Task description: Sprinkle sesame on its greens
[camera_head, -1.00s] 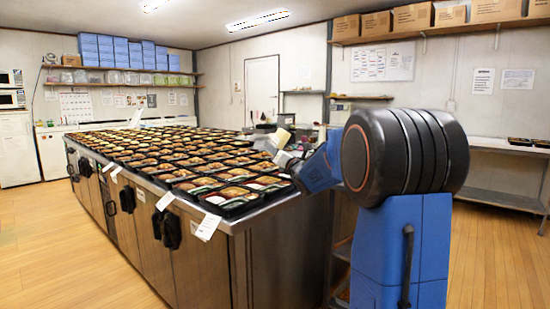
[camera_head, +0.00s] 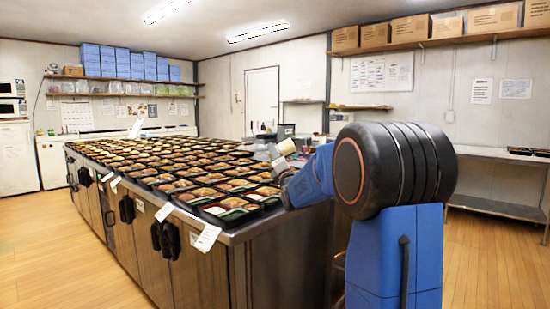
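Many black bento trays stand in rows on the long steel counter (camera_head: 285,234). The nearest tray (camera_head: 229,222) at the counter's near corner shows reddish, pale and greenish food; which part is greens is too small to tell. My gripper (camera_head: 279,163) is above the right edge of the counter, beside the tray rows, at the end of my blue arm. A cream-coloured piece (camera_head: 287,147) shows at the gripper; whether it is held there or stands behind is unclear. The fingers are too small to read. I cannot make out a sesame container for certain.
Paper slips (camera_head: 207,238) and black items (camera_head: 168,240) hang on the counter's left side. A wall shelf (camera_head: 480,37) with cardboard boxes and a steel side table (camera_head: 495,208) are at right. The wooden floor (camera_head: 75,265) at left is clear.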

